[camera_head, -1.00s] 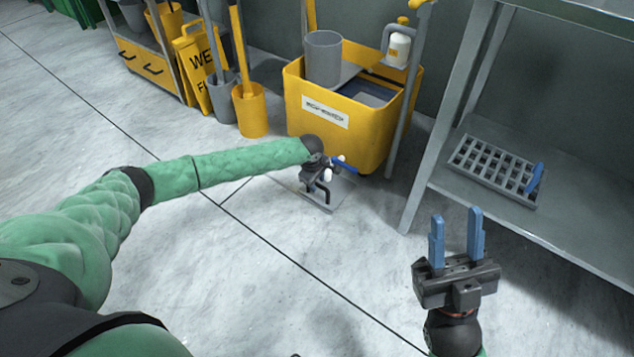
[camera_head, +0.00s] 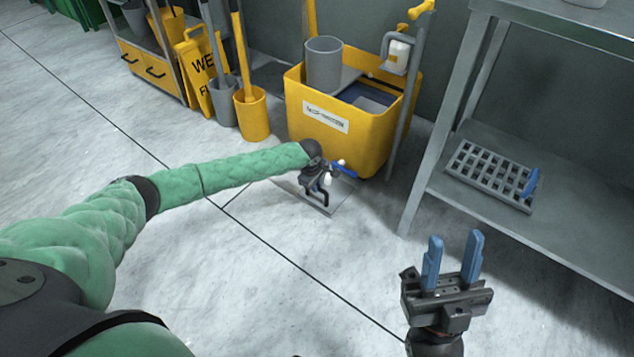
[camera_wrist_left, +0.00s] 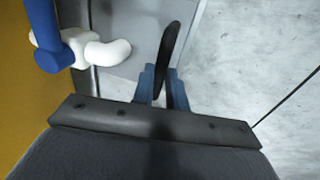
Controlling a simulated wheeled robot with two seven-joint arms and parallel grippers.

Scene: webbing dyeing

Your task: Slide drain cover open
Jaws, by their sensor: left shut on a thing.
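The drain cover is a flat grey plate (camera_head: 343,197) on the floor in front of the yellow bucket. It has a raised black handle (camera_wrist_left: 170,50), seen in the left wrist view. My left gripper (camera_head: 322,192) is low over the plate. In the left wrist view its blue fingers (camera_wrist_left: 162,80) are shut on the black handle, one on each side. In the head view the gripper and arm hide part of the plate. My right gripper (camera_head: 455,236) is open and empty, raised above the floor at the lower right.
The yellow bucket (camera_head: 365,145) stands just behind the plate. Its white spout (camera_wrist_left: 108,53) and blue lever (camera_wrist_left: 52,48) are close beside my left fingers. A metal shelf (camera_head: 570,235) holding a grey grate (camera_head: 490,172) stands at right. The floor in front is clear.

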